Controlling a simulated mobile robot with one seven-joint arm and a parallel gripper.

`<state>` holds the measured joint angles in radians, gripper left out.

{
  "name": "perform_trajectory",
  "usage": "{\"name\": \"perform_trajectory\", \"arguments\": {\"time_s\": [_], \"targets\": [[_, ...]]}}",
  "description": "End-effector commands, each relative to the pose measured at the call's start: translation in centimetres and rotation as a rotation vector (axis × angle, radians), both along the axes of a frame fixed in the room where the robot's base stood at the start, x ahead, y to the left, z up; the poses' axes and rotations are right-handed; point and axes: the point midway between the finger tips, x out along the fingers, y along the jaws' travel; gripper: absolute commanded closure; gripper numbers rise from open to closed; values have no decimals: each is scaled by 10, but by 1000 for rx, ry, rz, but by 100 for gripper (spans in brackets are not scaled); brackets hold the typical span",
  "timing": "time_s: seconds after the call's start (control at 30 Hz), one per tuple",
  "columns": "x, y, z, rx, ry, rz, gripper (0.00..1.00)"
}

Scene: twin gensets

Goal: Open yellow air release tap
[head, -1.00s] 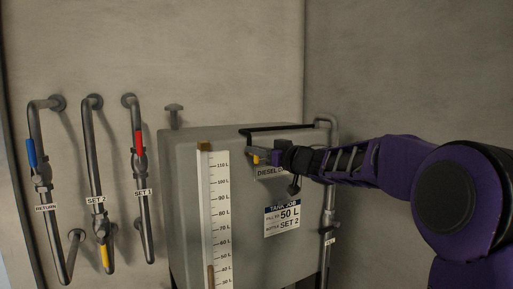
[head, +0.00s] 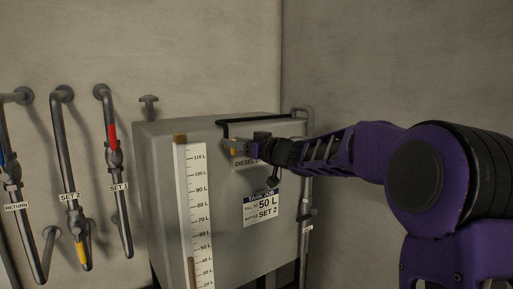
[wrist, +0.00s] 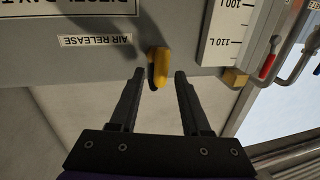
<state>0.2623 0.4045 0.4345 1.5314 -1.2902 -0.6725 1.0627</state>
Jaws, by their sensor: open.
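The yellow air release tap (wrist: 158,62) sticks out of the grey tank's face in the wrist view. The "AIR RELEASE" label (wrist: 96,41) shows upside down to its left. My gripper (wrist: 159,80) is open, with one finger on each side of the tap's free end. Gaps show between both fingers and the tap, so nothing is gripped. In the head view my gripper (head: 231,147) is at the upper front of the grey tank (head: 155,200). A small yellow spot shows there, and the rest of the tap is hidden.
A level scale (head: 196,215) stands on the tank front, left of my gripper. Pipes with a red handle (head: 112,136) and a yellow handle (head: 81,252) are on the left wall. A job plate (head: 262,208) reads 50 L, SET 2. A dark pipe (head: 250,119) runs over the tank top.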

Motion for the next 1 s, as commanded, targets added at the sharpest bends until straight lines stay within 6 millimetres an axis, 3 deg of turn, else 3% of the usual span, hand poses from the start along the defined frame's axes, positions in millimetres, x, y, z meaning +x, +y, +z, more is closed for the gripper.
{"name": "perform_trajectory", "arguments": {"time_s": [0.6,0.8,1.0], "targets": [[-97,-99,-1,-2,0,-5,53],[-113,-114,-1,-1,-1,-3,53],[-116,-117,-2,1,1,-1,53]]}}
